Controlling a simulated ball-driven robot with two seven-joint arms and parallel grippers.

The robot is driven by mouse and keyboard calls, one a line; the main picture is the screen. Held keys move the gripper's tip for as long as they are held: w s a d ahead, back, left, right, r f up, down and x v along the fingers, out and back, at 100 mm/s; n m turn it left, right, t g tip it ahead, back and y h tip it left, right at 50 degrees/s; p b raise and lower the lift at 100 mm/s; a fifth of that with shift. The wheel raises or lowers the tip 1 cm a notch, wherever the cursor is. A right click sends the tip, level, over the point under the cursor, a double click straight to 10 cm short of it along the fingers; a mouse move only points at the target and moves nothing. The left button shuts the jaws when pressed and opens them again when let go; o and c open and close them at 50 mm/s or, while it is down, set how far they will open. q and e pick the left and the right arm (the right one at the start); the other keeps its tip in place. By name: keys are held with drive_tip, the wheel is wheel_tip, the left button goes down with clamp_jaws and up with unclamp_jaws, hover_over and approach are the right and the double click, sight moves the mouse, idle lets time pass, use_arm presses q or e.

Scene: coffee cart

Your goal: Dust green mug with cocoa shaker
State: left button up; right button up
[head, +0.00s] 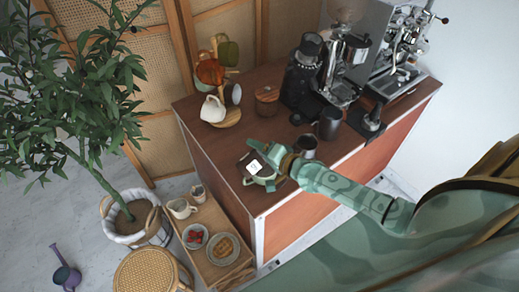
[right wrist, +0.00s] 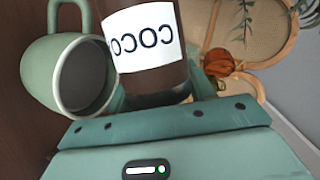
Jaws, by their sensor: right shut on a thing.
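The cocoa shaker (head: 254,164) is dark brown with a white label and is held near the cart's front left corner. The label reads "COCO" in the right wrist view (right wrist: 146,38). My right gripper (head: 274,166) is shut on the shaker. The green mug (head: 262,183) shows just below the shaker in the head view, partly hidden by it. In the right wrist view the mug (right wrist: 45,72) is at the left, its opening facing the shaker side and its inside dark. I cannot tell whether they touch. My left gripper is not in view.
A dark pitcher (head: 329,124) and a small metal cup (head: 307,146) stand right of the gripper. A coffee grinder (head: 345,70) and espresso machine (head: 400,45) stand at the back. A low tray table (head: 212,225) stands left of the cart.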

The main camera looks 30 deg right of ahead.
drive_tip(key=shift+r+n+h+p, duration=0.5)
drive_tip(key=shift+r+n+p, duration=0.1)
drive_tip(key=shift+p, duration=1.15)
drive_tip(key=shift+p, duration=0.3)
drive_tip(key=shift+d+r+n+h+p, duration=0.1)
drive_tip(key=shift+r+n+h+p, duration=0.55)
drive_tip(key=shift+p, duration=1.05)
drive_tip(key=shift+f+n, duration=0.15)
drive_tip(key=shift+n, duration=0.1)
